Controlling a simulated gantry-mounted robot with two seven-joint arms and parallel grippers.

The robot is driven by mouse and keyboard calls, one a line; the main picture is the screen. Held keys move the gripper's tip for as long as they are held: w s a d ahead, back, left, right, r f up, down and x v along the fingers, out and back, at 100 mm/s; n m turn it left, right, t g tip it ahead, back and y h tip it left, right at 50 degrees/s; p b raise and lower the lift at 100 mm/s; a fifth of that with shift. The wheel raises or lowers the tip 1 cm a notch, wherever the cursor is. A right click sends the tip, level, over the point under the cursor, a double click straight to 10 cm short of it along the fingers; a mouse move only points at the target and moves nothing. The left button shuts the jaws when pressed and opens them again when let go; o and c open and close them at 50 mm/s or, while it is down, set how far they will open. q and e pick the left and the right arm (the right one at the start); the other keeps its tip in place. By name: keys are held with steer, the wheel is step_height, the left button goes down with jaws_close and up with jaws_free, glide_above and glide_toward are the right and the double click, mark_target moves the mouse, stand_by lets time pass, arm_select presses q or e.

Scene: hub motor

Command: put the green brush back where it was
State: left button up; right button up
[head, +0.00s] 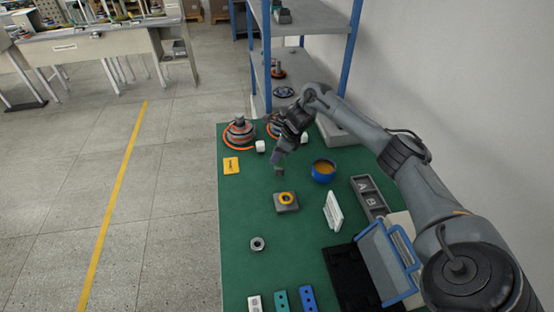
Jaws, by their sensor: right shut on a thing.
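My right gripper (282,152) hangs above the back part of the green table, pointing down. It is shut on a small, dark greenish piece, which I take to be the green brush (279,170). The piece hangs below the fingers, left of the blue cup and behind the grey block. It is too small to make out its shape, or whether its lower end touches the table. My left gripper is out of view.
On the green table (236,210) are a blue cup (322,178), a grey block with a yellow ring (287,207), a metal ring (257,244), a yellow card (231,166), motor parts (239,133) and an A/B tray (366,190). A shelf rises behind. The left-middle tabletop is clear.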

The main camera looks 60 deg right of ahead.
steer(key=shift+f, duration=1.1)
steer(key=o, duration=0.9)
steer(key=shift+f, duration=0.1)
steer(key=shift+o, duration=0.2)
steer(key=shift+r, duration=0.2)
steer(key=p+v, duration=0.1)
steer(key=v, duration=1.1)
steer(key=shift+p, duration=0.35)
